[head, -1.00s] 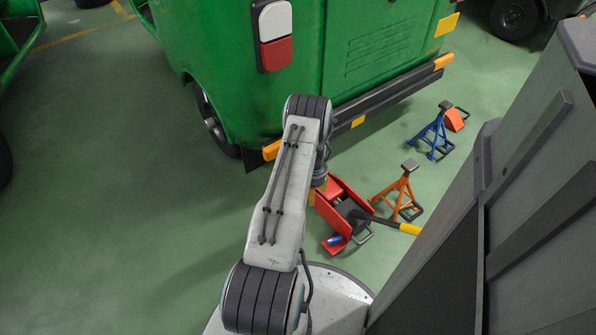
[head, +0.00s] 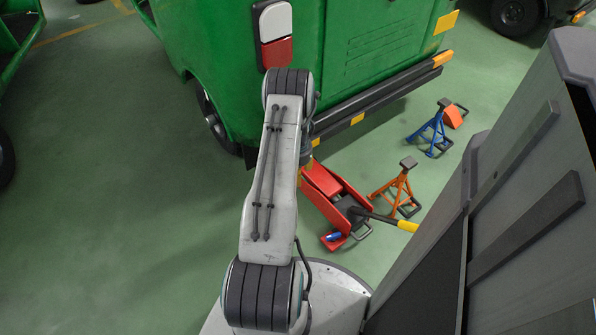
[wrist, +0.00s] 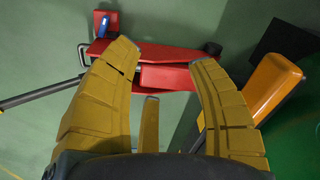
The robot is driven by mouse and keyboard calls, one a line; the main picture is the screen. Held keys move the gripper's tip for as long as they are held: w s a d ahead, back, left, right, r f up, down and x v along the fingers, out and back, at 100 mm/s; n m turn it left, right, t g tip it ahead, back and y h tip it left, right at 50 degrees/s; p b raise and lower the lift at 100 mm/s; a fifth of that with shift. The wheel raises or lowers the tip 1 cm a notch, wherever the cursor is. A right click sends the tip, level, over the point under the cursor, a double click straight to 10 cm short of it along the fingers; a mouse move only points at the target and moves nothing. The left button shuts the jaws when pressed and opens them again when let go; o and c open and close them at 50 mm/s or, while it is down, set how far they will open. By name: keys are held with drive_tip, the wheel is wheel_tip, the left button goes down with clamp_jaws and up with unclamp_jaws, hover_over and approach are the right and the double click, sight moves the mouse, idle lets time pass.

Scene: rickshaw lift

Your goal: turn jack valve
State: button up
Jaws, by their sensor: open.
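The red floor jack (head: 327,185) lies on the floor behind the green vehicle. Its dark handle (head: 378,215) with a yellow grip points right. A small blue cylinder (head: 333,237) sits at the jack's near end; it may be the valve. In the wrist view the jack (wrist: 150,77) runs across the top, with the blue part (wrist: 104,23) at upper left. My gripper (wrist: 163,56) is open, its yellow fingers above the jack's body, with nothing seen between them but the jack below. The blue part lies outside the fingers. In the head view my arm mostly hides the gripper.
The green vehicle (head: 225,80) with its dark bumper (head: 385,103) stands just beyond my arm. An orange jack stand (head: 400,190) and a blue one (head: 437,130) stand right of the jack. Open green floor (head: 110,210) lies to the left.

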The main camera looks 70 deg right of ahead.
drive_tip(key=shift+s, duration=0.1)
drive_tip(key=s+a+f+m+y+b, duration=0.1)
drive_tip(key=s+a+f+b, duration=0.2)
drive_tip(key=s+f, duration=0.4)
drive_tip(key=m+b, duration=0.2)
drive_tip(key=m, duration=0.5)
hover_over(332, 237)
wheel_tip(332, 237, down, 18)
drive_tip(key=shift+a+r, duration=0.1)
drive_tip(key=shift+m, duration=0.3)
drive_tip(key=shift+f+b, duration=2)
drive_tip(key=shift+f, duration=1.7)
